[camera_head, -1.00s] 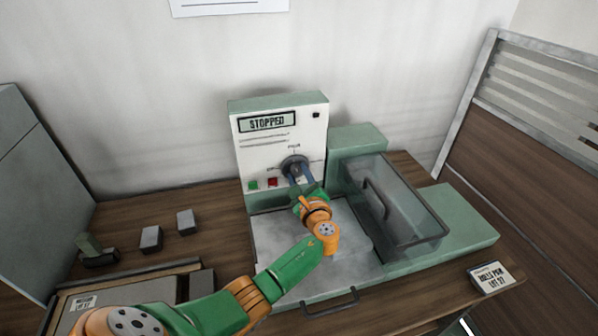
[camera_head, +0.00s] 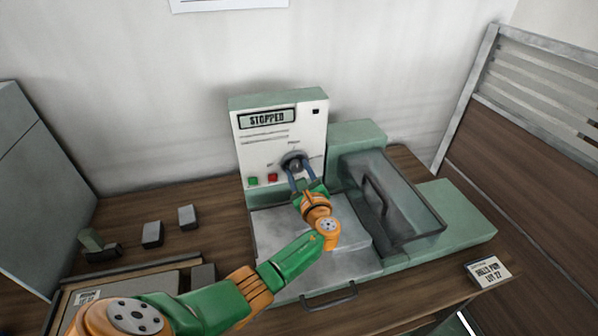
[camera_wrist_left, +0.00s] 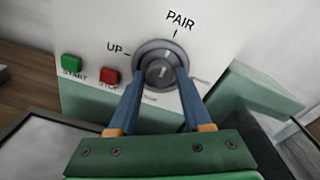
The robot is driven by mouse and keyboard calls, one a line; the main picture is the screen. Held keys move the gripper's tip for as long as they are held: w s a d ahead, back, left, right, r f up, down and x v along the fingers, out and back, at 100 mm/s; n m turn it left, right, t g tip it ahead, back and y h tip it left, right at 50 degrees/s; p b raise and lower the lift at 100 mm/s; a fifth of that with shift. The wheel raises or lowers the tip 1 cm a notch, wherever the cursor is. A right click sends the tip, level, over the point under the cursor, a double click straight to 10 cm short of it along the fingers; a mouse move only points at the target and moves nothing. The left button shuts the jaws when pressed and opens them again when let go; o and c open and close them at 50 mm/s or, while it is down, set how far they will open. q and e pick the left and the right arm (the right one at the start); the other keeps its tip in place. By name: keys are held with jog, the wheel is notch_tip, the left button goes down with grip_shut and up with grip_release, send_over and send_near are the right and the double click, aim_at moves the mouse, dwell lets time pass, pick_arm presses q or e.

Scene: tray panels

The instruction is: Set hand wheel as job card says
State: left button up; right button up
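The hand wheel (camera_head: 294,159) is a round grey knob on the white front panel (camera_head: 262,150) of the green machine. In the left wrist view the wheel (camera_wrist_left: 161,66) sits below the PAIR label and right of UP; a small pale mark shows on its hub. A lower label is partly hidden. My left gripper (camera_head: 301,176) is open, its blue fingers apart on either side of the wheel's lower part; contact cannot be told. The job card (camera_head: 488,272) at the right front appears to read "ROLLS PAIR LOT 27". My right gripper is not in view.
The display (camera_head: 267,119) reads STOPPED. The green START button (camera_wrist_left: 71,63) and red STOP button (camera_wrist_left: 109,77) are left of the wheel. A clear guard with a handle (camera_head: 376,197) stands to the right. Small grey blocks (camera_head: 152,234) lie at the left.

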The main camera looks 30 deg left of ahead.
pick_arm(q)
jog(key=shift+o, duration=1.2)
jog(key=shift+s+d, duration=0.2)
jog(key=shift+d, duration=0.15)
jog(key=v, duration=0.6)
jog(key=shift+s, duration=0.2)
